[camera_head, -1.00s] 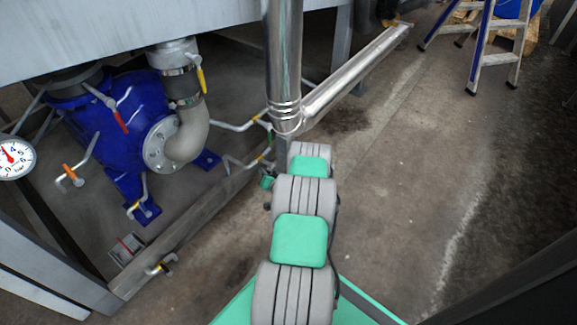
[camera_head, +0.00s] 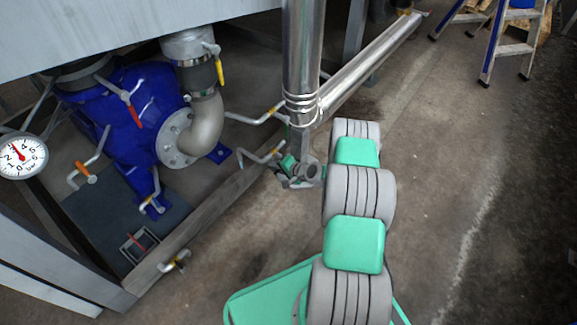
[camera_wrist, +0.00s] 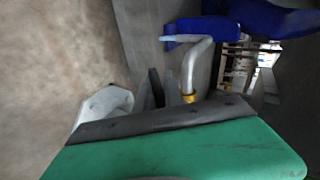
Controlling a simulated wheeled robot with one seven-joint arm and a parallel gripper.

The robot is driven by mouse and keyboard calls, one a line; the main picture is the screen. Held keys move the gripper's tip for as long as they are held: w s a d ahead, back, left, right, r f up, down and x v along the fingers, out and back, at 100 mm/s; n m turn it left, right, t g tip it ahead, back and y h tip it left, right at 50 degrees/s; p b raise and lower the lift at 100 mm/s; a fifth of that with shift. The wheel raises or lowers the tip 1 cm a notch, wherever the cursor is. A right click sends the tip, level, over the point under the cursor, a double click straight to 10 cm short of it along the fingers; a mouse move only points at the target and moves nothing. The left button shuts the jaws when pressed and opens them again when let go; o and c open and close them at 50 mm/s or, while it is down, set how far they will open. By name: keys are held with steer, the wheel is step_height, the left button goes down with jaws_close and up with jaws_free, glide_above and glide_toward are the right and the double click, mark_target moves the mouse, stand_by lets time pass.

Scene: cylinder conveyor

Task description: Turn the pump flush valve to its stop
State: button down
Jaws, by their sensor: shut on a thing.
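My gripper (camera_head: 300,175) is small in the head view, at the end of a bent metal pipe (camera_head: 255,160) low beside the steel upright. In the wrist view its dark fingers (camera_wrist: 164,90) stand close together, just left of a bent pipe with a yellow band (camera_wrist: 189,97). The fingers are shut on the flush valve's handle at this pipe end, but the handle itself is mostly hidden between them. How far the valve is turned cannot be told.
The blue pump (camera_head: 120,120) stands left with its grey elbow pipe (camera_head: 206,125) and several levered valves, one red-handled (camera_head: 135,117). A pressure gauge (camera_head: 22,156) is at the left edge. A steel upright pipe (camera_head: 302,60) rises by my arm. Floor at right is open; a ladder (camera_head: 510,45) stands beyond.

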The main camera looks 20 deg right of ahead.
steer(key=shift+a+r, duration=0.1)
steer(key=shift+a, duration=0.1)
steer(key=c, duration=1.8)
jaws_free()
steer(key=o, duration=0.3)
steer(key=shift+d, duration=0.1)
steer(key=shift+o, duration=0.2)
steer(key=shift+w+d, duration=0.1)
steer(key=shift+d+r, duration=0.1)
steer(key=shift+r, duration=0.1)
